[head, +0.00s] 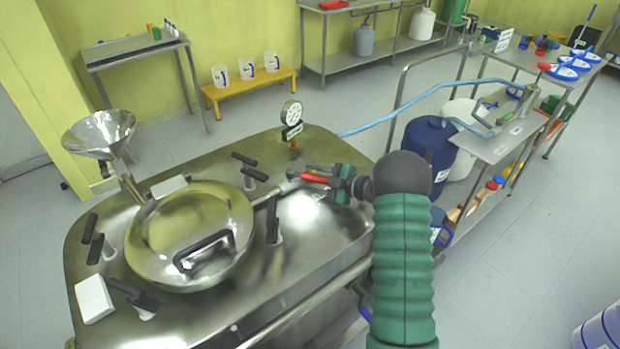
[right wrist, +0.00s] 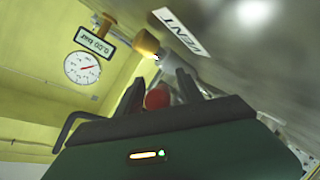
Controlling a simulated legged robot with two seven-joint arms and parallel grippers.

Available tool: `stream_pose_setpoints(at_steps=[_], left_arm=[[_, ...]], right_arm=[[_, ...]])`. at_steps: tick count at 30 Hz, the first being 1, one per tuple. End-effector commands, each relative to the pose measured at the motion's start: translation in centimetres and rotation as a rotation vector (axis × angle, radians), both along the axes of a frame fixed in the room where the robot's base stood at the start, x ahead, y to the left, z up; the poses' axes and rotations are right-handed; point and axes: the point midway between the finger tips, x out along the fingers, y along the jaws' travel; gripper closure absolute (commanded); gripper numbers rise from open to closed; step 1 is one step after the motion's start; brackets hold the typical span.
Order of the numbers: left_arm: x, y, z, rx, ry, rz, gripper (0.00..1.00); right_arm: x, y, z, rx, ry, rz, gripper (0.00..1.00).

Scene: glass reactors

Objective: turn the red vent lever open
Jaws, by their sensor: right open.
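The red vent lever (head: 314,178) sticks out on the right part of the steel reactor lid (head: 320,222), to the right of the round hatch. My right gripper (head: 326,181) is at the lever, with its fingers pointing left toward it. In the right wrist view, the rounded red lever end (right wrist: 157,97) shows between the two dark, spread fingers (right wrist: 158,92). I cannot tell whether either finger touches it. A white VENT label (right wrist: 180,32) is on the metal beyond the fingertips. My left gripper is not in view.
A pressure gauge (head: 292,112) stands on the lid behind the lever. The domed hatch (head: 190,230) with black clamps and a funnel (head: 98,133) are to the left. A blue hose (head: 420,99) runs right to a steel cart. A blue drum (head: 428,150) stands beyond my right arm.

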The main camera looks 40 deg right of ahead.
Motion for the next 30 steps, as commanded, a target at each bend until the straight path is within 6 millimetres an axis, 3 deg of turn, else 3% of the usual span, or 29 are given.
stream_pose_setpoints(at_steps=[15, 21, 28, 30], left_arm=[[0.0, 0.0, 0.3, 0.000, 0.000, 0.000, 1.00], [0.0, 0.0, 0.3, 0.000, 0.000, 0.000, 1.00], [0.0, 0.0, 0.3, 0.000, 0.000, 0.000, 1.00], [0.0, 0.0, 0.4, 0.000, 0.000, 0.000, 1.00]], right_arm=[[-12.7, -3.5, 3.5, 0.001, 0.004, -0.006, 0.56], [-14.6, -3.9, 4.0, 0.000, 0.004, -0.003, 0.56], [-14.6, -3.9, 4.1, 0.001, 0.003, -0.002, 0.56], [-14.6, -3.8, 4.1, 0.000, 0.001, -0.002, 0.65]])
